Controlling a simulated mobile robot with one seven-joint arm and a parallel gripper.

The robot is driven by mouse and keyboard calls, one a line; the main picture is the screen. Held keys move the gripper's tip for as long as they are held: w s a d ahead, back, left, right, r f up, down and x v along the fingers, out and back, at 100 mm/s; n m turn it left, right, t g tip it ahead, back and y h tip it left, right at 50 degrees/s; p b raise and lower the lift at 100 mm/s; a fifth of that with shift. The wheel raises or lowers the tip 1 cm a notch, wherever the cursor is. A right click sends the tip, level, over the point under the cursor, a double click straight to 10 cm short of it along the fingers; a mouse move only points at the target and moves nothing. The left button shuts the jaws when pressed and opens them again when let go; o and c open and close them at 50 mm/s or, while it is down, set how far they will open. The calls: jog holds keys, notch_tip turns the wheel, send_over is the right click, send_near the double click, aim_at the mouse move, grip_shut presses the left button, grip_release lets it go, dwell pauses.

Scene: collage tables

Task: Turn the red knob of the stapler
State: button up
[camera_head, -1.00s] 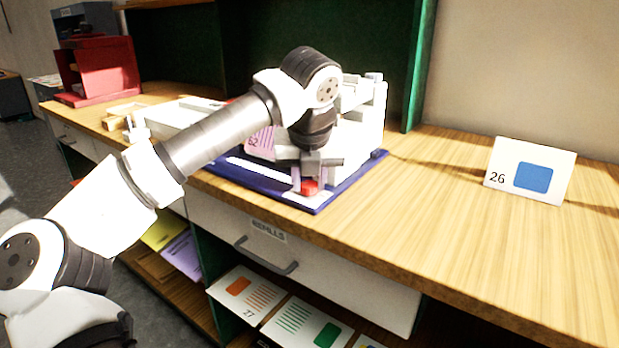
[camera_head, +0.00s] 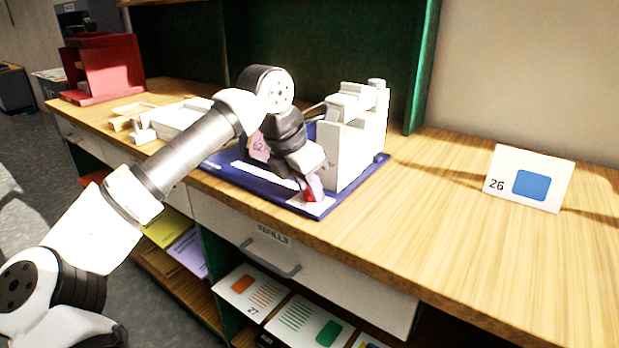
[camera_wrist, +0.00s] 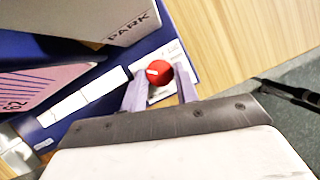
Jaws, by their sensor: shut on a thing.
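The stapler is a white machine (camera_head: 345,155) on a dark blue base (camera_head: 225,172). Its red knob (camera_head: 309,196) sits at the base's front right corner. In the wrist view the knob (camera_wrist: 158,72) is round with a white mark pointing to the left, and part of the white body (camera_wrist: 125,25) reads "PARK". My gripper (camera_head: 312,190) comes down on the knob at a tilt. It is shut on the knob, with one pale purple finger on each side in the wrist view (camera_wrist: 161,82). The knob's underside is hidden.
A pink card marked 62 (camera_head: 259,147) stands on the base behind my gripper. A white card marked 26 (camera_head: 530,179) stands on the bench at right. A red machine (camera_head: 103,68) is at far left.

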jog(key=m+p, duration=0.1)
jog(key=m, duration=0.1)
jog(key=m+g+p, duration=0.1)
jog(key=m+g+h+p, duration=0.1)
jog(key=m, duration=0.1)
jog(key=shift+w+r+m, duration=0.2)
jog(key=shift+w+m, duration=0.05)
jog(key=shift+m, duration=0.05)
jog(key=shift+w+f+m+g+p, duration=0.1)
jog(key=shift+m+g+p, duration=0.4)
jog(key=shift+m, duration=0.55)
jog(key=shift+w+f+m+g+p, duration=0.1)
jog(key=shift+m+g+p, duration=0.2)
jog(key=shift+m+p, duration=0.55)
jog(key=shift+m, duration=0.3)
jog(key=o, duration=1)
jog(key=shift+a, duration=0.1)
jog(key=v, duration=1.3)
jog(key=shift+r, duration=0.45)
jog(key=shift+c, duration=0.2)
